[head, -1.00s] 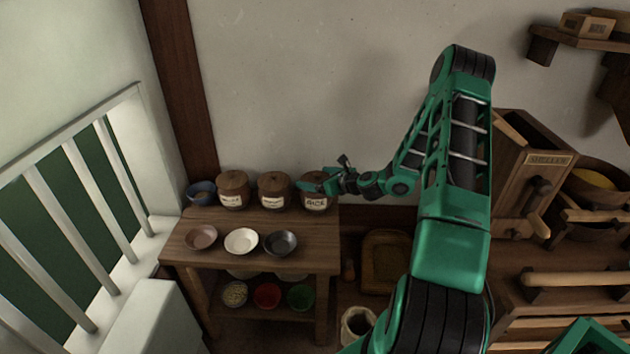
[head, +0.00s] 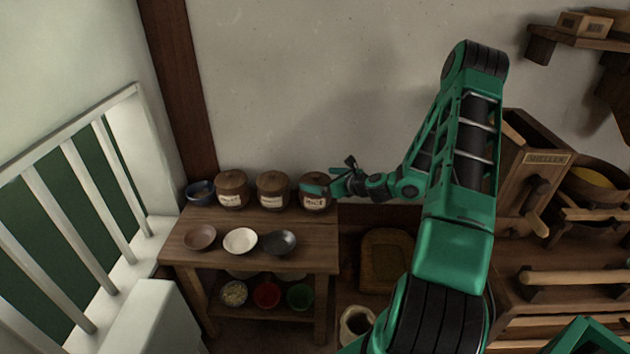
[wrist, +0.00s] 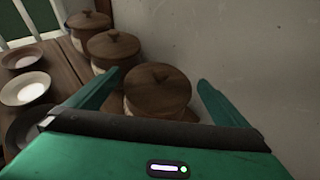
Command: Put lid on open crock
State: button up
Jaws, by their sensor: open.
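Three labelled crocks stand in a row at the back of the small wooden table: the left crock (head: 232,190), the middle crock (head: 273,191) and the right crock (head: 315,194). In the wrist view, the left lid (wrist: 88,20), the middle lid (wrist: 113,44) and the right lid (wrist: 157,87) are brown wood with knobs, and each sits on its crock. My gripper (head: 328,184) is at the right crock. In the wrist view my gripper (wrist: 155,95) is open, with one finger on each side of the right lid. I cannot tell whether the fingers touch it.
A blue bowl (head: 199,192) stands left of the crocks. A brown bowl (head: 200,237), a white bowl (head: 240,241) and a black bowl (head: 278,242) stand in front. The wall is close behind. A wooden sheller (head: 535,170) stands to the right.

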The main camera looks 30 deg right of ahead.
jog(key=v, duration=0.8)
jog(key=s+a+r+n+g+y, duration=0.1)
jog(key=s+a+r+n+g, duration=0.2)
jog(key=s+a+n+g, duration=0.9)
jog(key=s+r+n+h, duration=0.1)
jog(key=s+r+n, duration=0.4)
jog(key=s, duration=0.3)
jog(key=s+d+r+n+g+h, duration=0.1)
jog(key=s+r+n, duration=0.4)
jog(key=s, duration=0.3)
jog(key=s+d+r+n+h, duration=0.1)
jog(key=s+r+n, duration=0.4)
jog(key=s, duration=0.3)
jog(key=shift+s+d, duration=0.1)
jog(key=shift+s, duration=0.05)
